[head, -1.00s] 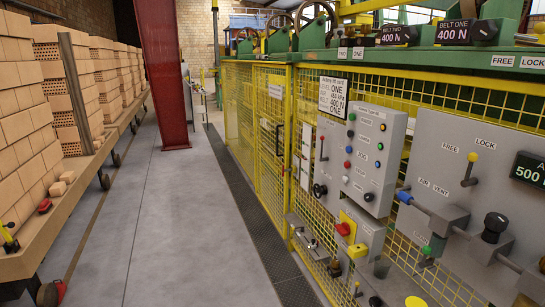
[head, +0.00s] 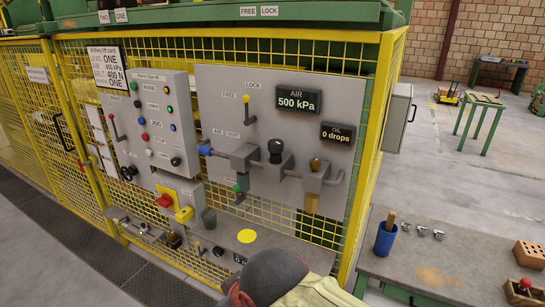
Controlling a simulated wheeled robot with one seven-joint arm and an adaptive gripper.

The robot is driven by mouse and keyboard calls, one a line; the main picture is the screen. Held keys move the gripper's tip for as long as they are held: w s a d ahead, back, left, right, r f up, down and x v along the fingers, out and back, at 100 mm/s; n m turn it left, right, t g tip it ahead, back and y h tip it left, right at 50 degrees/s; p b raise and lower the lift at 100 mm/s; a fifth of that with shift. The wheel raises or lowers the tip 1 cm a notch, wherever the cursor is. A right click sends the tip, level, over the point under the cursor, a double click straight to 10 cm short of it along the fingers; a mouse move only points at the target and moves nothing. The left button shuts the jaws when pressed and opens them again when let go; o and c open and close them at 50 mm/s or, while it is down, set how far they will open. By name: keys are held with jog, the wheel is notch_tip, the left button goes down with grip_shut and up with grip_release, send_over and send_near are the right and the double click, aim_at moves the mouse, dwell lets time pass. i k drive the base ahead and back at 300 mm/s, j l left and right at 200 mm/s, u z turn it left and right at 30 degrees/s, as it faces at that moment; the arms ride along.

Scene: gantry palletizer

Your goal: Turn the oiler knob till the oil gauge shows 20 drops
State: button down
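The oil gauge (head: 337,134) is a dark display on the grey panel and reads 0 drops. Below it, an oiler (head: 313,184) sits at the right end of the air pipe, with an amber bowl (head: 311,203) hanging under it. A brownish-orange knob (head: 318,164) stands on top of the oiler. My gripper is not in view, so its state and its place relative to the knob do not show.
The air gauge (head: 299,101) reads 500 kPa. A black knob (head: 276,149) stands left of the oiler. A workbench (head: 410,262) with a blue cup (head: 386,238) is at right. A dark rounded shape covers the bottom centre. Open floor lies behind the bench.

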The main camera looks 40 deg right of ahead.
aim_at(315, 162)
jog(key=z, duration=1.45)
